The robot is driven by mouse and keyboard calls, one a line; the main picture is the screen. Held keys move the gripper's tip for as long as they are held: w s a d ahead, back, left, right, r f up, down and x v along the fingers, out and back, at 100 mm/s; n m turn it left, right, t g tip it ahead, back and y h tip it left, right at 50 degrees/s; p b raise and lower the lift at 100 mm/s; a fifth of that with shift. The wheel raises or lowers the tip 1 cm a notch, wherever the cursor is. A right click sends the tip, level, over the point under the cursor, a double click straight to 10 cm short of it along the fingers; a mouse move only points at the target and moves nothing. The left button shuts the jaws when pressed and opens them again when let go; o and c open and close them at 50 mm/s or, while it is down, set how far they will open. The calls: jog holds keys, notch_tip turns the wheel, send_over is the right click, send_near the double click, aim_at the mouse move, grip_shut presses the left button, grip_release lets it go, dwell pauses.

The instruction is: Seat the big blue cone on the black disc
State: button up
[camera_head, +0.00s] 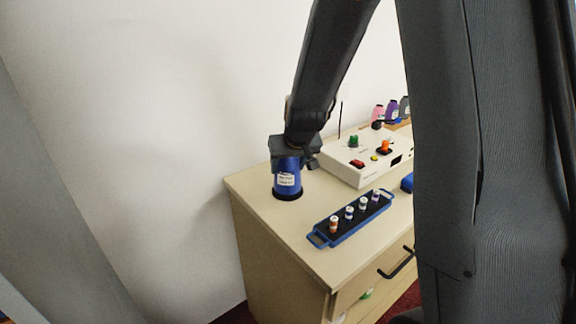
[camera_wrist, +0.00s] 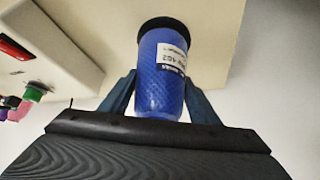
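The big blue cone (camera_head: 287,183), with a white label, stands upright at the counter's far left corner. The black disc (camera_head: 288,197) shows as a dark rim around the cone's foot; most of it is hidden under the cone. No gap shows between the two. My gripper (camera_head: 288,160) comes down over the cone's upper part. In the wrist view, the cone (camera_wrist: 162,85) lies between the two fingers of my gripper (camera_wrist: 162,85), whose tips appear to touch its sides. The black disc (camera_wrist: 163,23) caps its far end there.
A blue tray (camera_head: 318,240) with several small labelled vials lies in front of the cone. A cream control box (camera_head: 345,176) with coloured knobs stands to its right. Coloured bottles (camera_head: 392,108) stand farther back. The counter's left edge is close to the cone.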

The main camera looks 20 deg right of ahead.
aim_at(291, 159)
jog(key=o, duration=0.4)
jog(key=p+v, duration=0.3)
jog(key=v, duration=0.4)
jog(key=shift+s+r, duration=0.2)
jog(key=shift+r, duration=0.15)
jog(key=shift+s, duration=0.1)
jog(key=s+f+g, duration=0.1)
jog(key=s, duration=0.6)
jog(key=s+f+g, duration=0.1)
jog(key=s+g, duration=0.1)
jog(key=s, duration=0.6)
jog(key=s+f+g, duration=0.1)
jog(key=s+g, duration=0.1)
jog(key=s, duration=0.5)
jog(key=shift+s+f, duration=0.2)
